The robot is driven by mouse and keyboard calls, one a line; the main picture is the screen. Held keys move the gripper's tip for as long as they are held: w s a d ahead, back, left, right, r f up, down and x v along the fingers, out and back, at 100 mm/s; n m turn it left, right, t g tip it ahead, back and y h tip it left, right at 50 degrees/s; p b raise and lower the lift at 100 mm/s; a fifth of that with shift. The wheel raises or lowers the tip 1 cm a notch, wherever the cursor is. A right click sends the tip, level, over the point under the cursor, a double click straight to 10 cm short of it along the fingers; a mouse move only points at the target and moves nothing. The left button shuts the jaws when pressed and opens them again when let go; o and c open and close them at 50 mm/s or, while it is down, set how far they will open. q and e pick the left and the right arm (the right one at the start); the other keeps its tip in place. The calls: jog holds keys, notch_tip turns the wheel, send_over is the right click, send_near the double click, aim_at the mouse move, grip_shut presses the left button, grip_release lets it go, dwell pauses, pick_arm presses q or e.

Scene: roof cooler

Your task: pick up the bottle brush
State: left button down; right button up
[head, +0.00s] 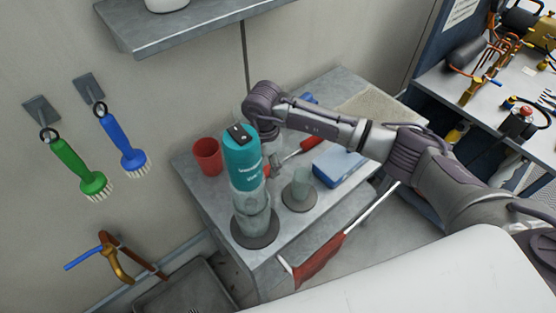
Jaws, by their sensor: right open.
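My right arm reaches in from the right over the grey bench. Its wrist bends down behind a teal bottle, and my right gripper (270,145) is there, open and partly hidden by that bottle. A thin red-handled tool (309,144) lies on the bench close to the gripper; it may be the bottle brush, but its head is hidden and I cannot tell. A green brush (78,168) and a blue brush (123,145) with pale bristles hang on the wall at the left, well apart from the gripper. My left gripper is not in view.
The teal bottle (243,160) stands upright at the bench front. A red cup (207,156), a clear glass (304,181) and a blue box (338,164) surround the gripper area. A shelf (190,28) overhangs at upper left. A cluttered workbench (448,88) stands at right.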

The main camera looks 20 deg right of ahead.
jog(key=shift+f, duration=1.3)
grip_shut()
jog(key=shift+r, duration=0.1)
